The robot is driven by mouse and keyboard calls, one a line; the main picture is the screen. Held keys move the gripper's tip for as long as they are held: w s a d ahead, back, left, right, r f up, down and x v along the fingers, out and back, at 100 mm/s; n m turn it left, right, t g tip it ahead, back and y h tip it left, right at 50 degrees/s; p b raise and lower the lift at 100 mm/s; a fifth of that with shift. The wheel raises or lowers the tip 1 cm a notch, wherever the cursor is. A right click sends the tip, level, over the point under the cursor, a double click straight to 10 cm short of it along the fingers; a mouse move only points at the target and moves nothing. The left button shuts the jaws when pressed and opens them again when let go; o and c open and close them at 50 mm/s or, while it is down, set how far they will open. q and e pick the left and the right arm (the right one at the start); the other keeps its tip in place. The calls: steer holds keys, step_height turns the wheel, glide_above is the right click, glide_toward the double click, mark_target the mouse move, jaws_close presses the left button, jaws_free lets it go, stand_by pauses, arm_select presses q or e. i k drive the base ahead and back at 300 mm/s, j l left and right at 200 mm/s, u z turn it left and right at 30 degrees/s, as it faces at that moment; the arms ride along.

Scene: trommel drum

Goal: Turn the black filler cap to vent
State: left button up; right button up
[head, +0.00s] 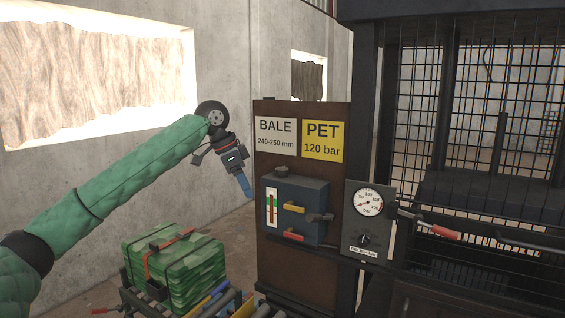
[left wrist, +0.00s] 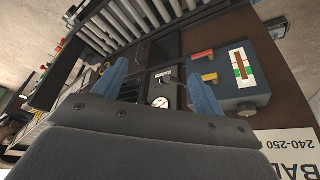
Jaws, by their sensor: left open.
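The black filler cap (head: 281,171) looks like the small dark knob on top of the blue-grey tank (head: 310,193). In the left wrist view, which is upside down, a dark round cap (left wrist: 247,106) shows at the tank's edge. Which way the cap is turned is too small to tell. My left gripper (head: 243,186) hangs in the air left of the tank, blue fingers pointing down, apart from it. In the left wrist view its two fingers (left wrist: 158,84) are spread with nothing held between them. My right gripper is not in view.
The tank has a sight gauge (head: 271,207), a yellow handle (head: 294,207) and a red handle (head: 292,237). A pressure gauge panel (head: 353,228) stands to its right, with a red-tipped lever (head: 445,232) beyond. A strapped green bale (head: 172,262) sits lower left.

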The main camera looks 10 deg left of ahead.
mark_target(281, 171)
steer(key=i, duration=1.25)
